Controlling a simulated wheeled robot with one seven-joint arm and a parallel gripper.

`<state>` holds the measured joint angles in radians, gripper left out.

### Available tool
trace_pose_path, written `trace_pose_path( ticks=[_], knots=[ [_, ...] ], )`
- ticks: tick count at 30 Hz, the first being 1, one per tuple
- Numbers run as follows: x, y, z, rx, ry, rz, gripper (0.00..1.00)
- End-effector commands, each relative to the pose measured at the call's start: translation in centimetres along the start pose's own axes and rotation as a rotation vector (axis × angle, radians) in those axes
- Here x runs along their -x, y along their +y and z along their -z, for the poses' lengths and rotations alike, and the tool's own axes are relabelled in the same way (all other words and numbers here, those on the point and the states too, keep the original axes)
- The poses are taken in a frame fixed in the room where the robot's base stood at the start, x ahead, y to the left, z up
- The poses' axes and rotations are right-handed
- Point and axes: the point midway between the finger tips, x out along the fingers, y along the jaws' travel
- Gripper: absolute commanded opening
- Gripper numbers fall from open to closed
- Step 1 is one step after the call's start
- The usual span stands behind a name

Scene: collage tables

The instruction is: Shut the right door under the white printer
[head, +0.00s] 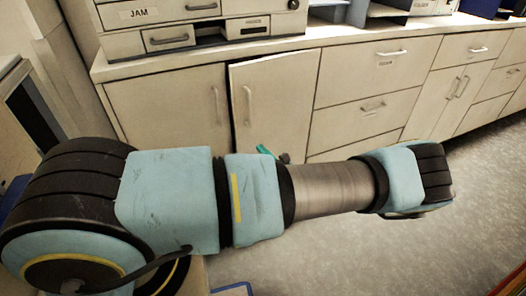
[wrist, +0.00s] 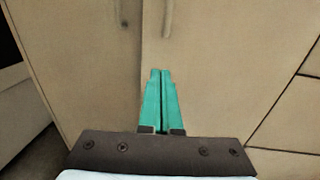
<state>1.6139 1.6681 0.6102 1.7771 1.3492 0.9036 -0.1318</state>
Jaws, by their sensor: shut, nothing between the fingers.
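The white printer (head: 205,22) stands on the counter, cut off by the top edge of the head view. Under it are a left door (head: 160,105) and the right door (head: 280,95), each with a vertical handle. The right door's left edge stands slightly proud, with a dark gap beside it. In the wrist view the right door (wrist: 225,60) fills the right side. My gripper (wrist: 161,72) is shut and empty, its teal fingers in front of the right door near its left edge, below the handle (wrist: 168,20). Whether they touch is unclear. In the head view my arm mostly hides my gripper (head: 264,149).
Drawers (head: 365,105) adjoin the right door on the right, with more cabinets (head: 460,90) beyond. The counter (head: 330,38) runs above. A dark-framed object (head: 30,110) stands at the left.

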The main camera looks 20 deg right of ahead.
Motion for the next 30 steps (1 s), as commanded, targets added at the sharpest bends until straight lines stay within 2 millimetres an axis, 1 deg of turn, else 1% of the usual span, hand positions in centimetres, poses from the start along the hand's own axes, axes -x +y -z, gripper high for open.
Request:
trace_pose_path(
  ticks=[1, 3, 9, 12, 15, 20, 30],
  knots=[
    [-1.3, 0.1, -0.3, 0.000, -0.001, -0.003, 0.00],
    [-2.7, 0.2, -0.3, -0.001, -0.002, -0.004, 0.00],
    [-6.6, 0.1, -0.3, -0.001, 0.001, -0.003, 0.00],
    [-8.1, 0.1, -0.2, -0.001, 0.001, -0.003, 0.00],
    [-9.1, 0.1, -0.2, -0.001, 0.001, -0.002, 0.00],
    [-9.8, 0.1, -0.1, -0.001, 0.001, -0.001, 0.00],
    [-10.0, 0.1, 0.0, -0.001, 0.000, -0.001, 0.00]
  ],
)
